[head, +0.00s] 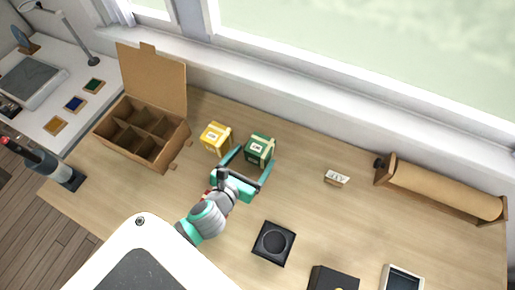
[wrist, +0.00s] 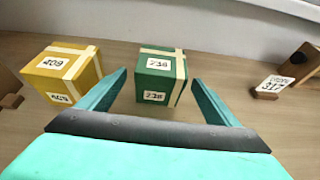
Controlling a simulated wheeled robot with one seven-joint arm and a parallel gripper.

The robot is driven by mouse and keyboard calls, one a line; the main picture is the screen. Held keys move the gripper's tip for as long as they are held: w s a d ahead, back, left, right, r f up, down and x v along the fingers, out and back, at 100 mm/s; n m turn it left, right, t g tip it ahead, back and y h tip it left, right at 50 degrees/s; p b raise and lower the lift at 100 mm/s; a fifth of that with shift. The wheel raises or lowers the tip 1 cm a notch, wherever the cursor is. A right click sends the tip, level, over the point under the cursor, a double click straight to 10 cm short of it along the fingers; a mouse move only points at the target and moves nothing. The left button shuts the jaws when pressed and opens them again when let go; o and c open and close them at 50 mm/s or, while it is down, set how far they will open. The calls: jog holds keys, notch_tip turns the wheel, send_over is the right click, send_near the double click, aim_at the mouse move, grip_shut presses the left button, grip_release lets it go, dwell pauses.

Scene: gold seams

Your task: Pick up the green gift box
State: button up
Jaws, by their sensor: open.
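The green gift box (head: 259,149) stands on the wooden table, with a cream ribbon and white labels. In the wrist view the green box (wrist: 158,82) shows labels reading about 238, and it stands ahead of the space between my fingers. My gripper (head: 256,169) is open and empty, with its fingers pointing at the box from the near side. In the wrist view my gripper (wrist: 158,85) has one finger on each side of the box's near part. I cannot tell whether either finger touches it.
A yellow gift box (head: 215,138), labelled 409 in the wrist view (wrist: 64,75), stands close left of the green one. A divided cardboard box (head: 160,152) with an open lid is further left. A number card (head: 337,177), paper roll (head: 445,190) and black tray (head: 273,243) lie right.

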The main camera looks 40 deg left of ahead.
aim_at(260, 148)
jog(key=shift+w+f, duration=0.15)
jog(key=shift+w, duration=0.3)
jog(key=shift+x, duration=2.45)
jog(key=shift+a, duration=0.1)
jog(key=shift+w, duration=0.1)
jog(key=c, duration=1.3)
